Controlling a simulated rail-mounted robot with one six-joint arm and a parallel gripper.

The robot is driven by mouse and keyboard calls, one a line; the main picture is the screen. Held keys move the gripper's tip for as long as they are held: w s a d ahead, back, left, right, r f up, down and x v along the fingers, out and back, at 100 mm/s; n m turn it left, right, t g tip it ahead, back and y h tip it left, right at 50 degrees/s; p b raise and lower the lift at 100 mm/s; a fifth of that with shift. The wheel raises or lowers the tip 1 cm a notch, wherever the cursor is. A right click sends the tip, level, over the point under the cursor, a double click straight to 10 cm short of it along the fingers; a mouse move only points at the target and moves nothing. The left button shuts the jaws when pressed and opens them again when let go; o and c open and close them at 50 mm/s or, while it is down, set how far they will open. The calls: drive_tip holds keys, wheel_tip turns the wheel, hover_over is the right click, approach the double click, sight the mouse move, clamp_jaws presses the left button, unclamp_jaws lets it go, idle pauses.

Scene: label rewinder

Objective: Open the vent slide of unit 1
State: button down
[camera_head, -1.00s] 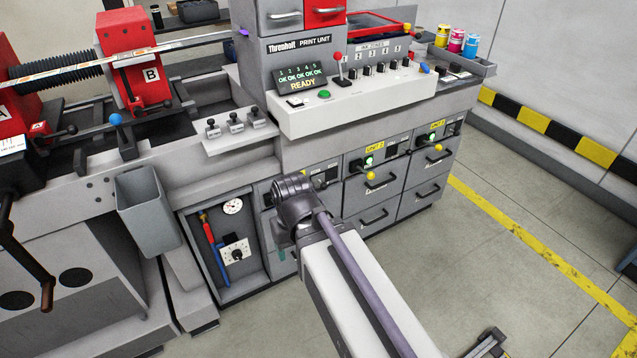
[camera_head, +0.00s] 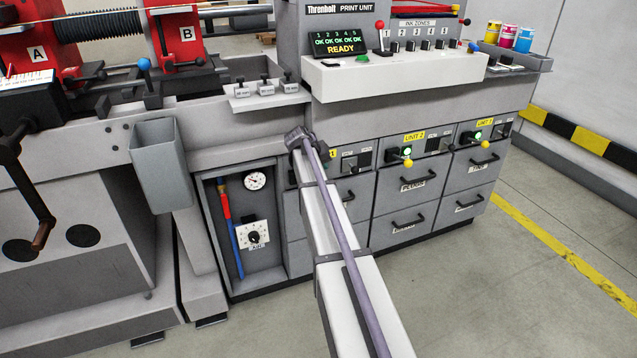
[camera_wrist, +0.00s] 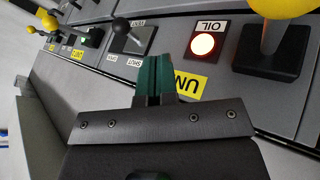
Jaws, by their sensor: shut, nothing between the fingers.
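The vent slide of unit 1 is a black ball-topped lever (camera_wrist: 122,27) on a dark plate with upside-down OPEN and SHUT lettering in the wrist view. My gripper (camera_wrist: 155,62) is shut and empty, its green fingers just right of that plate in the picture; I cannot tell whether they touch it. The yellow unit label (camera_wrist: 190,83), partly covered, lies right of the fingers.
Beside the fingers are a red-lit OIL lamp (camera_wrist: 203,45) and a large yellow knob (camera_wrist: 285,8). Unit 2's yellow knob (camera_head: 407,162) and drawer handles (camera_head: 408,222) stick out to the right. A grey bin (camera_head: 160,165) hangs at left. The floor at right is clear.

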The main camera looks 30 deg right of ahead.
sight(346, 171)
drive_tip(key=shift+s+d+r, duration=0.1)
drive_tip(key=shift+d+r, duration=0.05)
drive_tip(key=shift+d, duration=0.1)
drive_tip(key=b+x, duration=0.8)
drive_tip(key=x, duration=0.2)
drive_tip(key=shift+f, duration=0.35)
drive_tip(key=d, duration=0.1)
drive_tip(key=s+d+r+p, duration=0.1)
drive_tip(key=shift+d+r, duration=0.25)
drive_tip(key=shift+d, duration=0.05)
drive_tip(key=shift+s+d, duration=0.2)
drive_tip(key=shift+d, duration=0.35)
drive_tip(key=shift+d, duration=0.1)
